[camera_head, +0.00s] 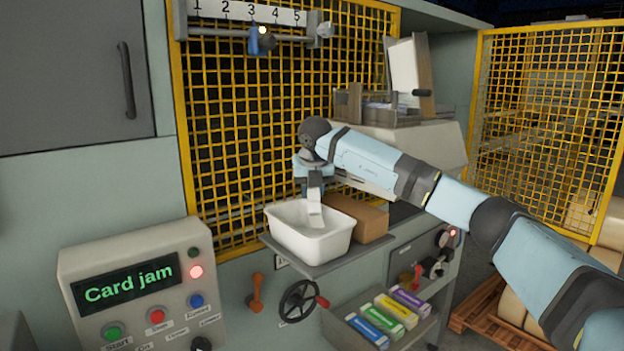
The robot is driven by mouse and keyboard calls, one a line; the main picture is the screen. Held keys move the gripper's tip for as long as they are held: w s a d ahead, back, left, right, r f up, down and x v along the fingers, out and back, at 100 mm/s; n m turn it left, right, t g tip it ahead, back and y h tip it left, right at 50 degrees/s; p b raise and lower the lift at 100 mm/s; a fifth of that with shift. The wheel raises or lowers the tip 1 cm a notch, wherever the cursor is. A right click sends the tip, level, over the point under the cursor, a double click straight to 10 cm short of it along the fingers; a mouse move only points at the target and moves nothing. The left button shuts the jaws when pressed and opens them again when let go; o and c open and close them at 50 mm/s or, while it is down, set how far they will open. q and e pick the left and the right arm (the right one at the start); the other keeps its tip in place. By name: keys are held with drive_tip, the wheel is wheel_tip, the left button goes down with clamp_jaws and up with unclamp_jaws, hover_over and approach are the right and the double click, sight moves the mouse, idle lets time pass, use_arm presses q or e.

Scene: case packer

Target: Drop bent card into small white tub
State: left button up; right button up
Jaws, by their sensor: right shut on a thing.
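The small white tub (331,241) stands on a grey shelf in the middle of the head view, open at the top. My right gripper (314,189) points down over the tub from the arm coming in at the right. It is shut on a pale piece, the bent card (316,216), which hangs down at the tub's opening. I cannot tell whether the card touches the tub's bottom or wall. The fingertips are small and partly merge with the card. My left gripper is not in the view.
A brown cardboard box (362,220) stands right behind the tub on the shelf (318,268). A control panel (132,285) reading "Card jam" is at the lower left. A drawer with several coloured packs (396,311) lies below. Yellow mesh guards (237,130) stand behind.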

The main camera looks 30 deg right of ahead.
drive_tip(key=shift+f, duration=0.15)
drive_tip(key=o, duration=1)
wheel_tip(320, 180, up, 13)
drive_tip(key=b, duration=0.4)
hover_over(314, 214)
drive_tip(key=shift+s+f, duration=0.1)
drive_tip(key=shift+s, duration=0.05)
drive_tip(key=shift+f, duration=0.1)
